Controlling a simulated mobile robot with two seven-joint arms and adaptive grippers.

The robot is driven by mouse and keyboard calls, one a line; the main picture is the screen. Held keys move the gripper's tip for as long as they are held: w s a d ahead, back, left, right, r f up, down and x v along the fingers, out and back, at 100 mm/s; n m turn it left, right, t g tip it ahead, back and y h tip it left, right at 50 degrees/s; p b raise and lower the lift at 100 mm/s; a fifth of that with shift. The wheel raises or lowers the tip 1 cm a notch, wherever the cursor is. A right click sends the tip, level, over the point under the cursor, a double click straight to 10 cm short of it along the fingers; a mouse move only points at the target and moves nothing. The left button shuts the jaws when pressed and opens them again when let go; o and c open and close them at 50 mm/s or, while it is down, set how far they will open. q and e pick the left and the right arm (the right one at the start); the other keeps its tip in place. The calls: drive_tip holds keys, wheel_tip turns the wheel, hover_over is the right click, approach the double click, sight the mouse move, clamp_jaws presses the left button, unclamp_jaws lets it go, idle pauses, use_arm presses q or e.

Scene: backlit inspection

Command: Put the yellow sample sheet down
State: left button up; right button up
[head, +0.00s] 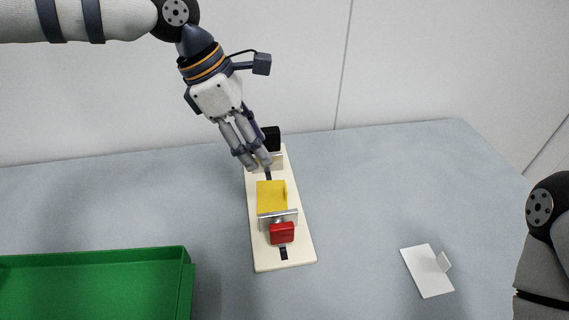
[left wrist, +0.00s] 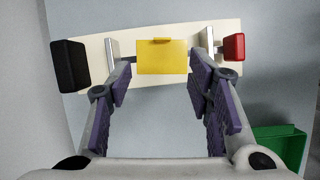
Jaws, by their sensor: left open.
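The yellow sample sheet (head: 271,196) lies on a cream board (head: 285,257) between two upright metal plates, and it also shows in the left wrist view (left wrist: 162,56). A small raised tab stands at one edge of the sheet. The near metal plate (head: 277,219) has a red block (head: 282,233) behind it; the far plate (left wrist: 113,47) has a black block (left wrist: 70,66). My left gripper (head: 257,165) is open above the far end of the board. In the left wrist view its fingers (left wrist: 163,75) are spread, with nothing held between them. My right gripper is out of view.
A green tray (head: 187,275) stands at the front left of the grey table (head: 355,190). A white card with an upright tab (head: 427,271) lies at the right. The table between board and card is clear. A wall rises behind the table.

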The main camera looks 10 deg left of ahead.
use_arm(q)
approach(284, 196)
drive_tip(key=shift+s+d, duration=0.3)
drive_tip(key=shift+d, duration=0.15)
drive_tip(key=x, duration=0.4)
drive_tip(key=w+x, duration=0.1)
drive_tip(key=x, duration=0.1)
drive_tip(key=shift+d+b, duration=0.3)
drive_tip(key=shift+b, duration=0.05)
drive_tip(key=shift+c, duration=0.6)
drive_tip(key=c, duration=0.9)
